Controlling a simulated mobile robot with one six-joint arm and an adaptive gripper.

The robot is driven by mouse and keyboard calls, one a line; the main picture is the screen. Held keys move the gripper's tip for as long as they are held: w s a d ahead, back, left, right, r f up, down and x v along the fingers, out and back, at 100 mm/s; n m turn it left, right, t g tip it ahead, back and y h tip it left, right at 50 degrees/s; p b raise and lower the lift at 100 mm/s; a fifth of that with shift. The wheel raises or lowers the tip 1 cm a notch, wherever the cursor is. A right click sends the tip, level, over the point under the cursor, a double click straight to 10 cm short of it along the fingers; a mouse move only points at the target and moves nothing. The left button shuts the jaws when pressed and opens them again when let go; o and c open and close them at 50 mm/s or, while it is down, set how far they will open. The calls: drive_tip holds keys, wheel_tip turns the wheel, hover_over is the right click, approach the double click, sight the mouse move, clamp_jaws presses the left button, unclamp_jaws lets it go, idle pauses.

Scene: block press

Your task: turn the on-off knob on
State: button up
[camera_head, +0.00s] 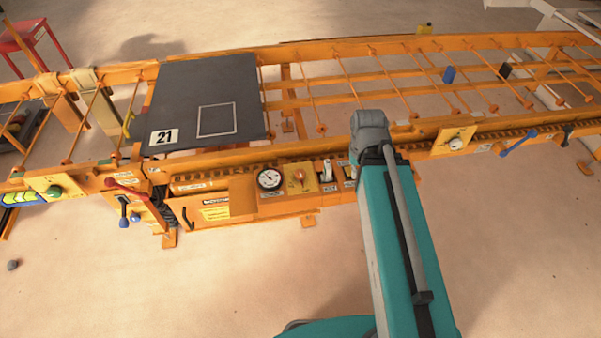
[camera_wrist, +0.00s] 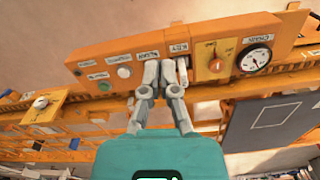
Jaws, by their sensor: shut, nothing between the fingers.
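A red-orange knob (camera_wrist: 215,65) sits on a yellow plate on the orange control panel (camera_wrist: 110,55) in the wrist view. It also shows in the head view, right of the gauge, as a small red knob (camera_head: 300,177). Its label is too small to read, so I cannot tell its setting. My gripper (camera_wrist: 160,76) is shut and empty in front of the panel, left of the knob in the wrist view and apart from it. In the head view my arm hides the gripper and part of the panel.
A round gauge (camera_wrist: 256,60) and a white switch (camera_wrist: 183,68) flank the knob. A white button (camera_wrist: 124,72) and a green button (camera_wrist: 98,76) are farther left. The floor in front is mostly clear.

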drive_tip(key=shift+o, duration=1)
drive_tip(key=shift+w, duration=0.1)
drive_tip(key=shift+o, duration=1)
drive_tip(key=shift+w+a+f, duration=0.2)
drive_tip(key=shift+w, duration=0.1)
drive_tip(key=o, duration=0.9)
drive_tip(key=w+a+f+n+b, duration=0.1)
drive_tip(key=w+a, duration=0.1)
drive_tip(key=w+a+f+n+b, duration=0.1)
drive_tip(key=w+n+b, duration=0.1)
drive_tip(key=w, duration=0.1)
drive_tip(key=w+a+f+n+b, duration=0.1)
drive_tip(key=w+a+f, duration=0.1)
drive_tip(key=w, duration=0.1)
drive_tip(key=shift+w+a+n, duration=0.2)
drive_tip(key=shift+a+n, duration=0.15)
drive_tip(key=shift+n, duration=0.05)
drive_tip(key=shift+c, duration=0.2)
drive_tip(key=n+b, duration=0.4)
drive_tip(key=n, duration=0.2)
hover_over(300, 173)
wheel_tip(300, 173, down, 4)
drive_tip(key=shift+r, duration=0.1)
wheel_tip(300, 173, down, 14)
drive_tip(key=b, duration=1.4)
drive_tip(key=shift+r, duration=0.1)
